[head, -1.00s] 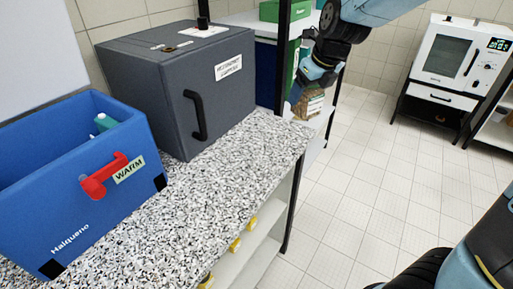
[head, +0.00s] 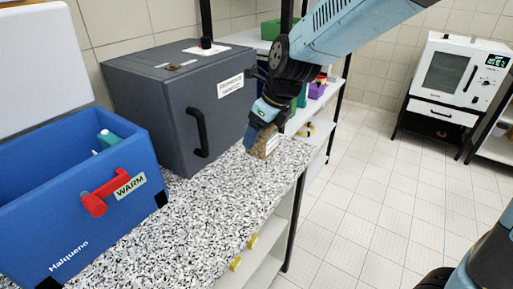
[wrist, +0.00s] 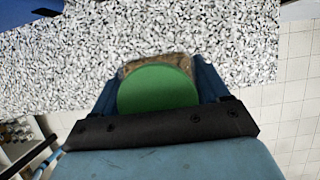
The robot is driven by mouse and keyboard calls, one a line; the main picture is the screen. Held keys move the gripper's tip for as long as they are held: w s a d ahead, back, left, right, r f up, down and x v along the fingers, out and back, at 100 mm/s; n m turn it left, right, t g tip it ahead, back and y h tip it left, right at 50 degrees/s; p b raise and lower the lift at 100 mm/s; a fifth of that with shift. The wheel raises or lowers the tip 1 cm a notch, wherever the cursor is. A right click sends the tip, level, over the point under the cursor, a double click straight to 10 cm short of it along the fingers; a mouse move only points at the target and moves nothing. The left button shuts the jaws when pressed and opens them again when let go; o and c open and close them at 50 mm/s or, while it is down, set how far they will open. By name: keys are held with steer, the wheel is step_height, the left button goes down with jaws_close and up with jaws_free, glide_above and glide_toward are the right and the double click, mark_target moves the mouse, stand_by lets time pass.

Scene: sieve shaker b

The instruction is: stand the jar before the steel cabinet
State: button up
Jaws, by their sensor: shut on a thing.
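The jar (head: 265,147) has brown contents and a pale label. In the wrist view its round green lid (wrist: 158,90) faces the camera. My gripper (head: 254,139) is shut on the jar, with one blue finger on each side in the wrist view. The jar is over the far right end of the speckled counter; I cannot tell whether its base touches the top. The dark grey steel cabinet (head: 176,120), with a black handle and a white label, stands on the counter just left of the jar.
A blue cool box (head: 75,205) with a red latch and a raised lid stands at the front left. The speckled counter (head: 185,220) before the cabinet is clear. A shelf with several containers is behind my arm. A white oven (head: 455,80) stands far right.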

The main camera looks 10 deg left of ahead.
steer(key=w+f, duration=0.2)
steer(key=f, duration=0.1)
steer(key=w+a+f, duration=0.1)
steer(key=w+f, duration=0.1)
steer(key=f, duration=0.1)
steer(key=w+a+f, duration=0.1)
steer(key=w+f, duration=0.2)
steer(key=f, duration=0.1)
stand_by(0.3)
steer(key=o, duration=1.4)
steer(key=shift+f, duration=0.1)
steer(key=v, duration=1.2)
steer(key=shift+s+d, duration=0.1)
